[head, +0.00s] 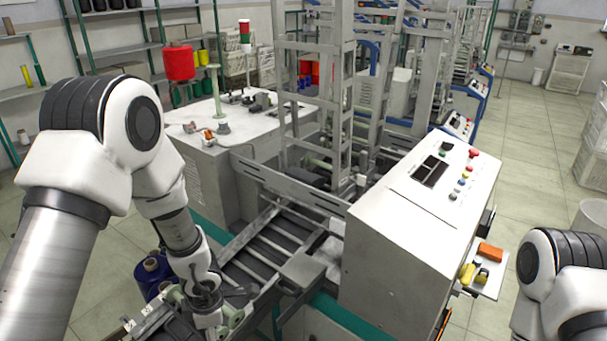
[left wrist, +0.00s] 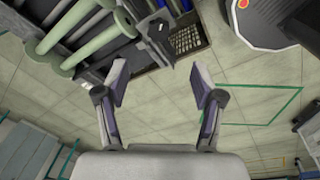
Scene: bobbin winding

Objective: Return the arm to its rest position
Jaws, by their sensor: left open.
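My left arm comes in from the left of the head view and bends down at the lower left. My left gripper (left wrist: 157,78) is open in the left wrist view, with nothing between its fingers and bare floor behind them. Pale green bobbins (left wrist: 88,32) lie in a rack at the upper left of that view, apart from the fingers. In the head view the hand is low beside the machine's roller bed (head: 262,250), and its fingers are hard to make out there. My right arm shows at the lower right; its gripper is out of frame.
A control cabinet (head: 400,240) stands right of the roller bed. A small tray (head: 489,283) with orange and yellow items juts from its side. A dark blue spool (head: 152,272) is close to my left forearm. Open floor lies at right.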

